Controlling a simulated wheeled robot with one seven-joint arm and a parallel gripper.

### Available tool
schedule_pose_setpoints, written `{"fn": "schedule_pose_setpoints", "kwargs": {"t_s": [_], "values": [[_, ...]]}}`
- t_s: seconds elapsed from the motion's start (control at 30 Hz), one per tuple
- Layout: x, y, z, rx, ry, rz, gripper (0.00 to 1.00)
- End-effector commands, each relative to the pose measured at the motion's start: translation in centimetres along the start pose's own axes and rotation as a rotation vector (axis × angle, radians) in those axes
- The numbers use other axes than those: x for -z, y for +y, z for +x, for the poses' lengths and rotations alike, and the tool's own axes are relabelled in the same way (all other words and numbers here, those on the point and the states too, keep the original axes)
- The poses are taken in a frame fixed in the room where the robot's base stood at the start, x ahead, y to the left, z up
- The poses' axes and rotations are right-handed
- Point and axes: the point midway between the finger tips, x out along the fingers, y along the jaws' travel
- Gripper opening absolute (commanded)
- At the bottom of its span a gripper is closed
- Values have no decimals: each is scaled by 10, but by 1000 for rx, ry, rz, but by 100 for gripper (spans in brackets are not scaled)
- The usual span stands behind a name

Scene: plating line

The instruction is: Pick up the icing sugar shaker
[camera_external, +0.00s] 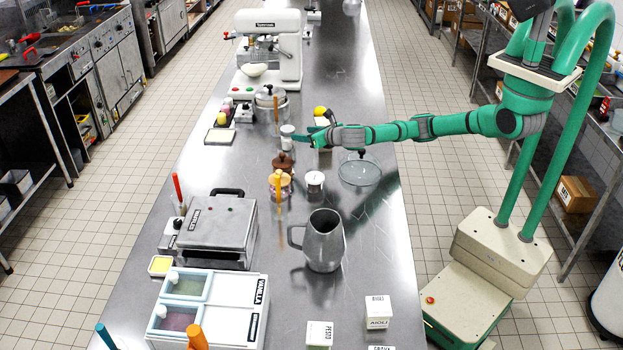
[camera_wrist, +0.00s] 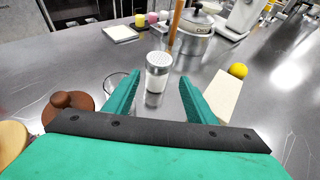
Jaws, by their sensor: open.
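The icing sugar shaker (camera_wrist: 157,74) is a small clear jar with white powder in it and a perforated metal lid. It stands upright on the steel counter. In the external view the shaker (camera_external: 287,138) is at the tip of my arm, partly beside the green fingers. My gripper (camera_wrist: 157,90) is open, with one green finger at the left of the shaker and one at the right. The shaker lies ahead of and between the fingertips, with gaps visible on both sides. My gripper (camera_external: 303,140) also shows in the external view, reaching in from the right.
A lidded metal pot (camera_wrist: 194,40) stands behind the shaker. A brown knobbed object (camera_wrist: 70,108) is at the left, a pale block (camera_wrist: 227,96) and a yellow lemon (camera_wrist: 238,70) at the right. A metal pitcher (camera_external: 323,242) and a glass dome (camera_external: 359,172) stand nearer on the counter.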

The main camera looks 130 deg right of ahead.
Motion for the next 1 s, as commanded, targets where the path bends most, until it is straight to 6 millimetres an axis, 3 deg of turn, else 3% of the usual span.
{"fn": "schedule_pose_setpoints", "kwargs": {"t_s": [0.1,0.37,0.7,1.0], "values": [[0,0,18,2,0,1,51],[0,1,36,-1,-1,2,51],[3,3,78,-1,-1,2,51],[3,3,83,-3,-1,3,51]]}}
